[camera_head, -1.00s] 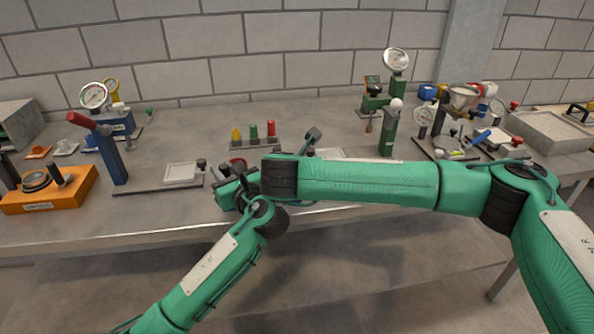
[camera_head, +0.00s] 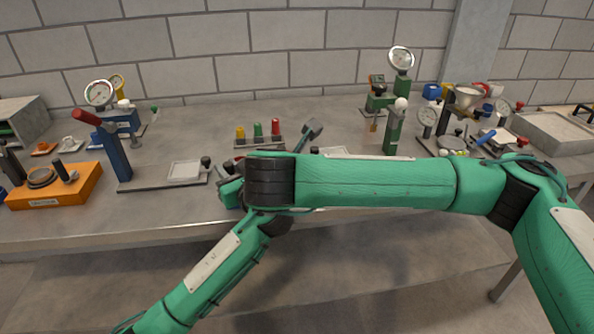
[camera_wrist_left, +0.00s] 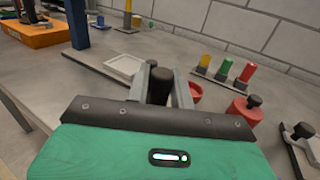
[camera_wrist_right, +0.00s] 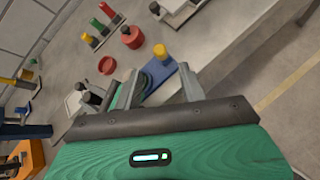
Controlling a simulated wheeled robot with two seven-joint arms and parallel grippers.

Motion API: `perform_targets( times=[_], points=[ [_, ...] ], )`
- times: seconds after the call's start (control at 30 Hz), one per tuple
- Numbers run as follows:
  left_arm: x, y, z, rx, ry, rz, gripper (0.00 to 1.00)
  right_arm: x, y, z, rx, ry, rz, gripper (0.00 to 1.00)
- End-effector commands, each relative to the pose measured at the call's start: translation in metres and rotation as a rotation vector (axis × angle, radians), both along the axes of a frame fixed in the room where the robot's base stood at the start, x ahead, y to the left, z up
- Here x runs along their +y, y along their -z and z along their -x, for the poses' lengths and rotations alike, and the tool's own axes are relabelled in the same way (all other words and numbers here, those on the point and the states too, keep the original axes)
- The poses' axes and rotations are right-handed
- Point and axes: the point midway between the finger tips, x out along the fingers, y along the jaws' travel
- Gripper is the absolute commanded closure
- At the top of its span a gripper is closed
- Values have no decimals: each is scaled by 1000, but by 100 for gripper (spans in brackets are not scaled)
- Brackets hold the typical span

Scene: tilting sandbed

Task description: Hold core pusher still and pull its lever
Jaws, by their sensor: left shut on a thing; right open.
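My left gripper (camera_wrist_left: 161,80) is shut on a dark upright cylinder (camera_wrist_left: 160,87), with a finger on each side. I cannot tell whether this belongs to the core pusher. My right gripper (camera_wrist_right: 158,78) is open, and a blue base with a yellow knob (camera_wrist_right: 160,53) shows beyond and between its fingers. In the head view my right wrist hides most of both hands. A grey bar with a dark head (camera_head: 311,129) leans up behind my right arm. A blue column with a red handle (camera_head: 117,158) stands to the left, apart from both hands.
A white tray (camera_head: 186,170) lies on the blue column's base. Yellow, green and red pegs (camera_head: 259,134) stand behind my arms. A red cylinder with a black knob (camera_wrist_left: 244,109) is close by. An orange box (camera_head: 55,188) sits far left, and a green post (camera_head: 394,132) stands right.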

Motion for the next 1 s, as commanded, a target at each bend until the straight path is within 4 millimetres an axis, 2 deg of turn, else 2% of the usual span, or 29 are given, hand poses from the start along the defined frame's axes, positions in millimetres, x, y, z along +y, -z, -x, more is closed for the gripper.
perform_targets(
  times=[0.13,0.4,0.57,0.6,0.63,0.83,1.0],
  points=[
    [0,0,0,1,0,0,100,1,-5,9,0,-1,1,59],
    [0,0,0,1,0,0,100,1,-6,10,0,0,1,59],
    [0,0,0,1,0,1,100,-1,-1,9,31,1,-7,90],
    [0,0,0,1,0,1,100,-3,2,9,58,2,-15,98],
    [0,0,0,1,0,1,100,-4,6,9,83,2,-21,100],
    [0,0,0,1,-1,1,100,-17,43,14,369,-6,-123,100],
    [0,0,0,1,-1,1,100,-26,68,28,651,-23,-271,100]
  ],
)
